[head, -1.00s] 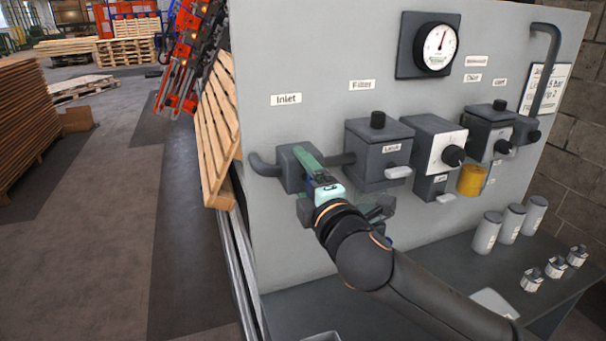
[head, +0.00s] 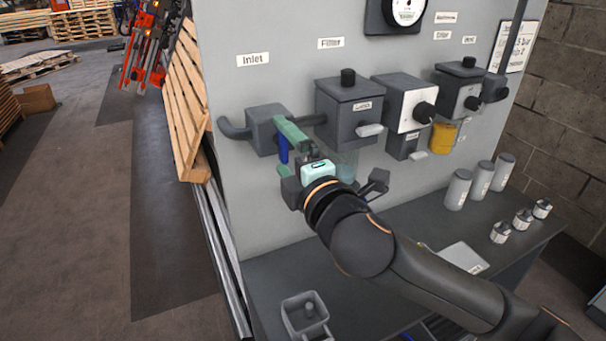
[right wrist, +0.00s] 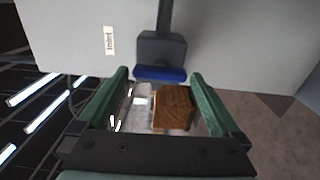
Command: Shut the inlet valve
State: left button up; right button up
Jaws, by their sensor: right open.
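The inlet valve is a grey block (head: 262,128) on the panel under the "Inlet" label (head: 253,59), with a pipe on each side. Its blue lever (head: 284,151) points down in the head view. In the right wrist view the lever (right wrist: 160,74) lies crosswise below the valve block (right wrist: 162,47). My right gripper (head: 281,146) is open at the lever, its green fingers spread. In the right wrist view the lever lies between the fingertips (right wrist: 159,78), with no clear contact. My left gripper is not in view.
Right of the inlet stand the filter block (head: 349,108), a block with a black knob (head: 408,104) and a yellow cup (head: 443,137). Below is a dark shelf with grey cylinders (head: 458,189) and a small open box (head: 306,316). A wooden pallet (head: 184,104) leans at the panel's left.

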jog(key=v, duration=0.7)
jog(key=shift+s+b, duration=0.3)
jog(key=shift+b, duration=0.1)
jog(key=shift+d, duration=0.1)
